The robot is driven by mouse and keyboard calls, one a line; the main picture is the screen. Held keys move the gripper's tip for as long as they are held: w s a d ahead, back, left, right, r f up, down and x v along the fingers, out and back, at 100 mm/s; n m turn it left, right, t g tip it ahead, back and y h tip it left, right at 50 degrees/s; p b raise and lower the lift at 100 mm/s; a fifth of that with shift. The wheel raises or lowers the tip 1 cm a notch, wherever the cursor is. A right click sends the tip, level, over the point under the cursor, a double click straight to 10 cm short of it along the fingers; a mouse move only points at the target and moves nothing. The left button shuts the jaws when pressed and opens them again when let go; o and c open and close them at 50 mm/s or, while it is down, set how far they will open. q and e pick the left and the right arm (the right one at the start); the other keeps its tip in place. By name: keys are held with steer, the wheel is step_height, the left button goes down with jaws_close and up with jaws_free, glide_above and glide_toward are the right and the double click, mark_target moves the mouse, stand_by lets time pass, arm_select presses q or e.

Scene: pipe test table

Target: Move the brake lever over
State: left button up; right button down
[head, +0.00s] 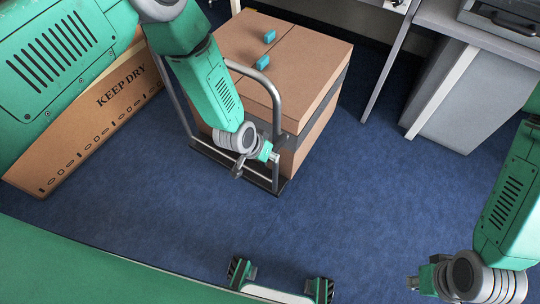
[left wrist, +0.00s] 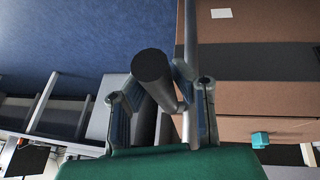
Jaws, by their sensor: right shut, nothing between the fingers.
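A wheeled cart with a grey tube frame (head: 277,105) stands at the top middle of the head view. A short dark lever (head: 237,171) shows low on its near side, by my left gripper (head: 262,153); I take it to be the brake lever. In the left wrist view a dark round-ended bar (left wrist: 152,66) stands between the spread fingers of my left gripper (left wrist: 165,105). It hides part of them, so I cannot tell whether they grip it. My right gripper (head: 415,283) is shut and empty at the lower right, far from the cart.
A large cardboard box (head: 290,50) with teal clips rests on the cart. Another box marked KEEP DRY (head: 90,125) leans at the left. A desk (head: 450,30) and grey cabinet (head: 465,100) stand at the right. Blue carpet (head: 340,215) is clear in front.

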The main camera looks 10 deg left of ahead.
arm_select(q)
steer(key=shift+o, duration=1.4)
steer(key=shift+w, duration=0.1)
steer(key=shift+a, duration=0.1)
steer(key=shift+r, duration=0.1)
steer(key=v, duration=1.1)
steer(key=shift+a+r, duration=0.25)
steer(key=shift+r, duration=0.05)
